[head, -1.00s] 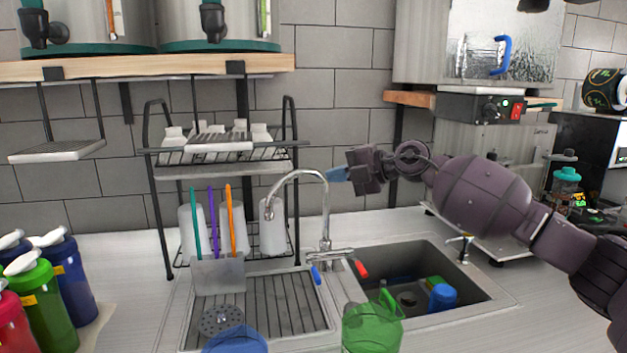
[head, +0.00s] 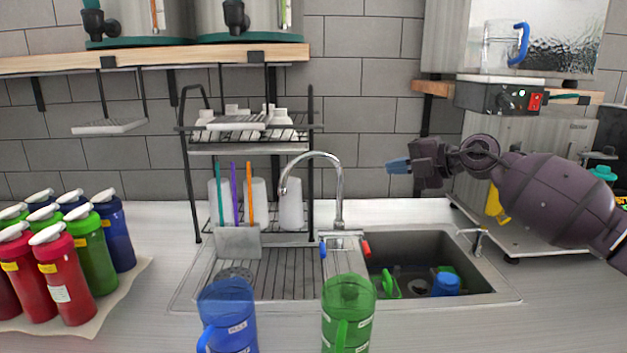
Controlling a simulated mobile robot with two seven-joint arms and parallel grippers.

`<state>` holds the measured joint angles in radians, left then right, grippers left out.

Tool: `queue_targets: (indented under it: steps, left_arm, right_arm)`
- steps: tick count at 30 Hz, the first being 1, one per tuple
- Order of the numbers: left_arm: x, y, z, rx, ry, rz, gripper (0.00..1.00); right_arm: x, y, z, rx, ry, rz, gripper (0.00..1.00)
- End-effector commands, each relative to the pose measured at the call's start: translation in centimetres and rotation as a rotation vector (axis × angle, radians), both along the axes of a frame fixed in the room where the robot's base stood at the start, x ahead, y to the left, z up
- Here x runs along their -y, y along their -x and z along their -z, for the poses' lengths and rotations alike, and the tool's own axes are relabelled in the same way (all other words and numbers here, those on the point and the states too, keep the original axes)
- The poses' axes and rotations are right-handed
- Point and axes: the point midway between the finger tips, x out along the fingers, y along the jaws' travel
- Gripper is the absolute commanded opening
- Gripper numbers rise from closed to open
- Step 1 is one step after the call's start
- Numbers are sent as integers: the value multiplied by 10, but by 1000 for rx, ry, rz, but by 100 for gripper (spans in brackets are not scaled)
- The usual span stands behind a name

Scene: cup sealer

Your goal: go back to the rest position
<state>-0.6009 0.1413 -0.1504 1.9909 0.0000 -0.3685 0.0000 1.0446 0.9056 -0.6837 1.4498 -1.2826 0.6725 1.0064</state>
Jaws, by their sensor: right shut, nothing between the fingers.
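My right gripper (head: 399,166) is in the head view, right of the middle, held in the air above the sink and in front of the tiled wall. Its bluish fingertips point left and are shut with nothing between them. The purple-grey arm comes in from the right edge. My left gripper is not in the view.
A sink (head: 480,296) with a chrome faucet (head: 338,195) stands below my right gripper. A blue pitcher (head: 228,312) and a green pitcher (head: 348,308) stand at the front. A dish rack (head: 184,165) and several bottles (head: 66,277) are to the left.

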Motion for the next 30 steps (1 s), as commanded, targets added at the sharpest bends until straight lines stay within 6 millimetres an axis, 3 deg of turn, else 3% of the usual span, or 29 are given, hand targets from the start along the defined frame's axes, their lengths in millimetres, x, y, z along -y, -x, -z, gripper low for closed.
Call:
queue_targets:
  steps: [2,8,17,23,30]
  left_arm:
    - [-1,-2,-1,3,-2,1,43]
    - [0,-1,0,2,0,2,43]
    - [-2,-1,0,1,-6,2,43]
    - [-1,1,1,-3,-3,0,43]
    - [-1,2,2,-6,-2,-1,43]
  right_arm:
    - [0,0,0,0,0,0,0]
    - [-24,16,25,16,-159,-15,0]
    - [-44,49,65,23,-500,70,0]
    - [-32,78,100,-17,-775,272,0]
    - [8,117,158,-135,-1010,629,0]
